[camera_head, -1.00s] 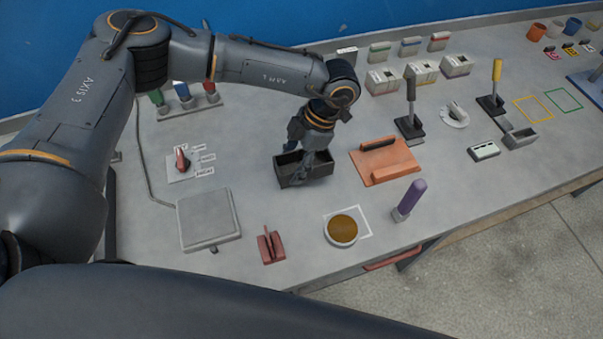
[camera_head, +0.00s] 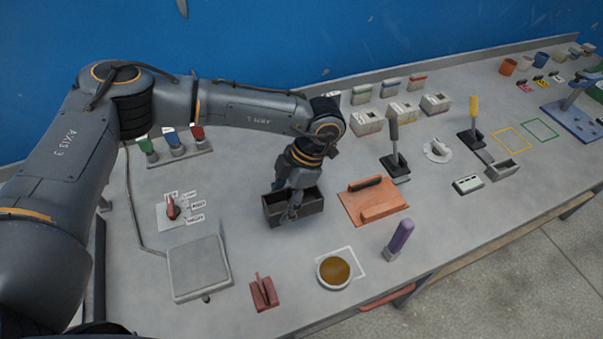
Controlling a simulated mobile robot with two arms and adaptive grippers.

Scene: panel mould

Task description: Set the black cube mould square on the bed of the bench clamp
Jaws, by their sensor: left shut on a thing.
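The black cube mould (camera_head: 310,205), a dark open-topped box, is left of the orange board near the middle of the bench. My left gripper (camera_head: 290,207) points down and is shut on the mould's near wall; its fingers partly cover it. I cannot tell whether the mould's base touches the bench. A blue device (camera_head: 570,115) with an upright arm at the far right looks like the bench clamp; it is cut by the picture edge. My right gripper is not in view.
The orange board (camera_head: 365,208) lies right of the mould. A grey plate (camera_head: 198,268), a red tool (camera_head: 264,292), a bowl of brown stuff (camera_head: 334,271) and a purple-handled tool (camera_head: 400,238) stand in front. Black-handled (camera_head: 395,150) and yellow-handled (camera_head: 473,125) tools stand rightward.

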